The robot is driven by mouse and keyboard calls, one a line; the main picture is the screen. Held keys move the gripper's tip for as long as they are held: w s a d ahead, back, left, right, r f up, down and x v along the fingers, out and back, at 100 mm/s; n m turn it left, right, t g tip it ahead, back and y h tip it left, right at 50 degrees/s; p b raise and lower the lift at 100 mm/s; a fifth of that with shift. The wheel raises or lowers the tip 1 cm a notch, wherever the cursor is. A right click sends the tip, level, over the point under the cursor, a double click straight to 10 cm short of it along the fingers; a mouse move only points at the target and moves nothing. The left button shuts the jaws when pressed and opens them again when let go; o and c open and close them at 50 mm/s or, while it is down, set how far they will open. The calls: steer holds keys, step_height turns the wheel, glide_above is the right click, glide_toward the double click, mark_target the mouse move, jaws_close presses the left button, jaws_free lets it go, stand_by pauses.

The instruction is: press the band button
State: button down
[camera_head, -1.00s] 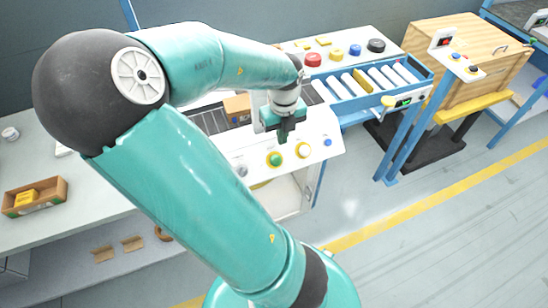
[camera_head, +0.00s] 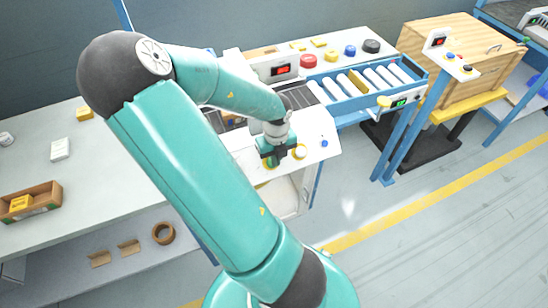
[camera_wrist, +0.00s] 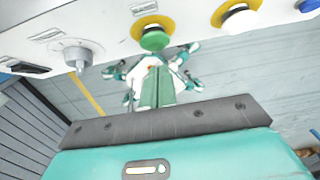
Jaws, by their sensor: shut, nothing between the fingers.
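The sloped white control panel (camera_head: 322,157) carries several round controls. In the wrist view a green button with a yellow collar (camera_wrist: 153,38) is near the top centre. A white button with a yellow collar (camera_wrist: 237,18) is to its right. I cannot read which label names the band. In the head view my gripper (camera_head: 275,160) covers the green button, with part of a yellow collar showing beside it; the white button (camera_head: 299,151) is just right. In the wrist view my gripper (camera_wrist: 156,82) is shut and empty, its fingertips just below the green button in the picture; contact cannot be told.
A grey knob (camera_wrist: 75,55) and a dark rocker switch (camera_wrist: 27,69) sit left of the green button. A blue button (camera_head: 324,143) is at the panel's right. A roller conveyor (camera_head: 365,84) stands behind right. Open floor (camera_head: 440,215) lies at the right.

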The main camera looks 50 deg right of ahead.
steer(key=shift+w+d+f, duration=0.35)
steer(key=shift+w+f, duration=0.35)
steer(key=shift+f, duration=0.05)
